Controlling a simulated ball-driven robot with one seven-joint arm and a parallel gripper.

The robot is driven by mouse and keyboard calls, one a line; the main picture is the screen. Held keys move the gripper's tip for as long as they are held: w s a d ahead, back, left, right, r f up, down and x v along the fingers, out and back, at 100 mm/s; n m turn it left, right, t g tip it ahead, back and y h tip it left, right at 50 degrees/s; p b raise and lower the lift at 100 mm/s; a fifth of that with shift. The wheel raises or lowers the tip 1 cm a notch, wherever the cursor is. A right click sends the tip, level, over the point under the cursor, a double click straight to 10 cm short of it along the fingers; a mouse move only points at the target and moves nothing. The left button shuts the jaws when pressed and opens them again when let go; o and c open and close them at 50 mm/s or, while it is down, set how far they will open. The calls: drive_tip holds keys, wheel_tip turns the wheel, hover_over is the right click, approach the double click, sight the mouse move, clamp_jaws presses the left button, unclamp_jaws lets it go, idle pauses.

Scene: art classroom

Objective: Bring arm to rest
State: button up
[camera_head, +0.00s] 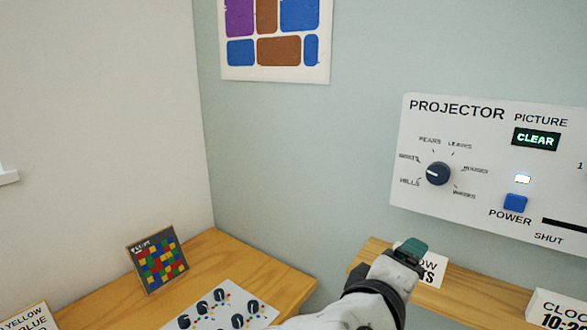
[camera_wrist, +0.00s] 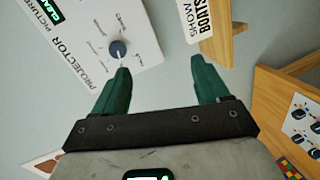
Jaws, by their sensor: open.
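My gripper (camera_head: 408,250) shows at the lower middle of the head view, with its green fingertips in front of a small card and wooden ledge. In the wrist view my gripper (camera_wrist: 161,68) has its two green fingers spread apart, with nothing between them. The projector panel (camera_head: 470,125) is on the wall to the upper right. Its dark knob (camera_head: 438,173) shows just beyond the left finger in the wrist view (camera_wrist: 118,48); I cannot tell whether they touch. The panel's picture display reads CLEAR.
A wooden ledge (camera_head: 470,294) holds a card reading SHOW BOATS (camera_wrist: 206,20) and a clock sign (camera_head: 556,311). A wooden desk (camera_head: 215,262) in the corner holds a coloured grid picture (camera_head: 158,260) and a white knob panel (camera_head: 232,305). A blue power button (camera_head: 515,203) sits below a lit lamp.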

drive_tip(key=s+d+f+m+g+y, duration=0.1)
drive_tip(key=s+d+f+g, duration=0.15)
drive_tip(key=f, duration=0.55)
drive_tip(key=s+d+f+m+g+y, duration=0.1)
drive_tip(key=s+d+f+y, duration=0.2)
drive_tip(key=f, duration=0.4)
drive_tip(key=s+d+f+m+g, duration=0.1)
drive_tip(key=s+d+f+g, duration=0.2)
drive_tip(key=f, duration=0.5)
drive_tip(key=s+d+f+m+g+y, duration=0.1)
drive_tip(key=s+f+m+g+y, duration=0.1)
drive_tip(key=s+f, duration=0.5)
drive_tip(key=s+d+f+m+g+y, duration=0.2)
drive_tip(key=s+f, duration=0.5)
drive_tip(key=s, duration=0.7)
drive_tip(key=shift+s+f+m+y, duration=0.25)
drive_tip(key=shift+f+m+y, duration=0.15)
drive_tip(key=shift+m+y, duration=0.45)
drive_tip(key=shift+d, duration=0.1)
